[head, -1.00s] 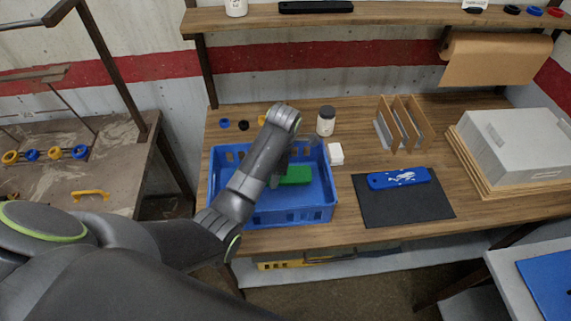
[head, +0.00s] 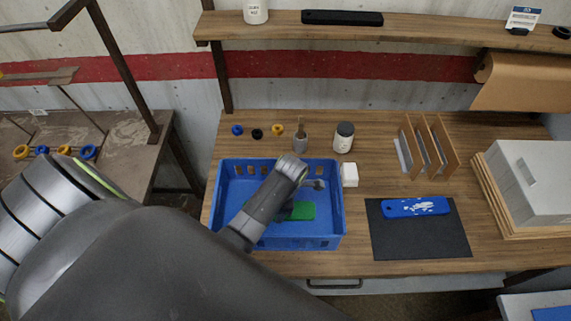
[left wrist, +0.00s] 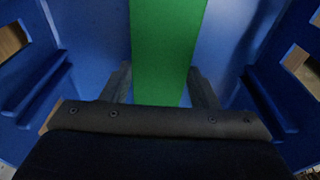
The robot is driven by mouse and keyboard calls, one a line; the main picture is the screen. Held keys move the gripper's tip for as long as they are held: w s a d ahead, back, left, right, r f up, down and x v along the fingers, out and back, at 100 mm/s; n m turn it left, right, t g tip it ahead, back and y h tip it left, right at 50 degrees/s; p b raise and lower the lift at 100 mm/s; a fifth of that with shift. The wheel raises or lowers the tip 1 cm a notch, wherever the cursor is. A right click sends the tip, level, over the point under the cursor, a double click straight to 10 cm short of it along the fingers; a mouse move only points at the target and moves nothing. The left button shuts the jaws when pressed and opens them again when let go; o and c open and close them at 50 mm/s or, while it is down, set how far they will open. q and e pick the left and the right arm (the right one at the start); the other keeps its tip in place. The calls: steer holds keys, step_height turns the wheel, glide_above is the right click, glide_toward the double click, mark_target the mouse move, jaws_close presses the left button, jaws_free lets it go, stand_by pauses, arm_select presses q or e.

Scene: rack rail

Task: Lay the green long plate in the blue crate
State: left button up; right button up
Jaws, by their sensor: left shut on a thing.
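The green long plate (head: 302,211) is inside the blue crate (head: 343,209), partly hidden by my left arm in the head view. In the left wrist view the green plate (left wrist: 168,45) runs away from me between the two fingers. My left gripper (left wrist: 160,90) is shut on the plate, with a finger at each side of it. The crate's blue walls (left wrist: 75,30) rise on both sides of the gripper. I cannot tell whether the plate touches the crate floor. My right gripper is in neither view.
A white block (head: 349,175) stands against the crate's right side. A blue plate (head: 415,207) lies on a black mat (head: 420,240) to the right. A shelf (head: 400,30) spans the back.

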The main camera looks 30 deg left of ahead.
arm_select(q)
steer(key=shift+w+a+f, duration=0.1)
steer(key=shift+w+f, duration=0.15)
steer(key=shift+s, duration=0.15)
steer(key=o, duration=1)
steer(key=shift+s, duration=0.15)
steer(key=shift+o, duration=0.8)
